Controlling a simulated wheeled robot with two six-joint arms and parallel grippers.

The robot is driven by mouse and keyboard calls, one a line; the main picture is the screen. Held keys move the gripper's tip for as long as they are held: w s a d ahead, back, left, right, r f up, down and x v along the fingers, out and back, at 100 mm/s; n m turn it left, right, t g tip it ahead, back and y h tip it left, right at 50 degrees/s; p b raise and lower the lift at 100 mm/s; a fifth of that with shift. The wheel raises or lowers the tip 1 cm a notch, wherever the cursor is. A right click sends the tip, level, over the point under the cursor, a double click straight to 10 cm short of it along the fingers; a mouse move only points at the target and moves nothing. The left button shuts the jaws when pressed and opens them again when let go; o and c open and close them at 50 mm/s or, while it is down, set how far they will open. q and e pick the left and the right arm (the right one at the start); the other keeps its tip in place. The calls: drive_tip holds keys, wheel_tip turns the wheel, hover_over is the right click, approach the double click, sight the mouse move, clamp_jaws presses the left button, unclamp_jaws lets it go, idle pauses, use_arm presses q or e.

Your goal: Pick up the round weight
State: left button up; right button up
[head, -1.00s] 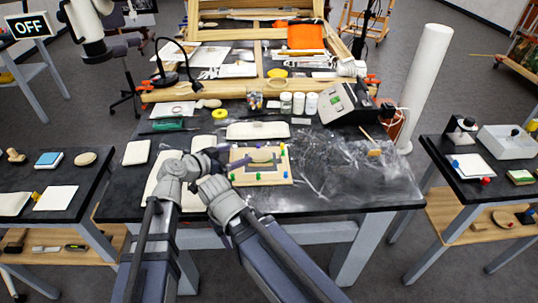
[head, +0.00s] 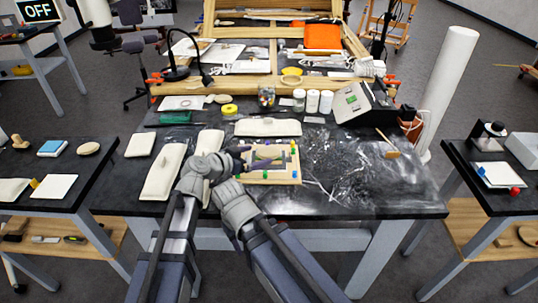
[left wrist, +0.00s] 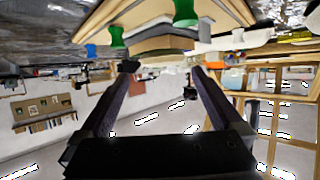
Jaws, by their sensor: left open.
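A beige round, flat piece (head: 88,148) lies on the left side table; I cannot tell whether it is the round weight. My left gripper (head: 243,156) is open, its dark fingers over the left part of a pale wooden board (head: 285,177) with coloured pins on the middle table. In the left wrist view the two open fingers (left wrist: 163,70) stand apart with nothing between them, and the board's edge (left wrist: 150,45) and green pins show above them. My right gripper is not clearly shown in either view.
Long pale pads (head: 163,172) lie left of the board and another pad (head: 268,127) lies behind it. Crumpled clear film (head: 350,175) covers the table to the right. Jars (head: 312,101), a lamp (head: 205,75) and a wooden easel frame stand behind. A white roll (head: 448,90) stands at the right.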

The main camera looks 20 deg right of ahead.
sight(264, 153)
use_arm(q)
drive_tip(key=shift+b+x, duration=1.05)
drive_tip(key=shift+x, duration=1.6)
drive_tip(key=shift+a, duration=0.15)
drive_tip(key=shift+c, duration=0.6)
drive_tip(key=c, duration=1.3)
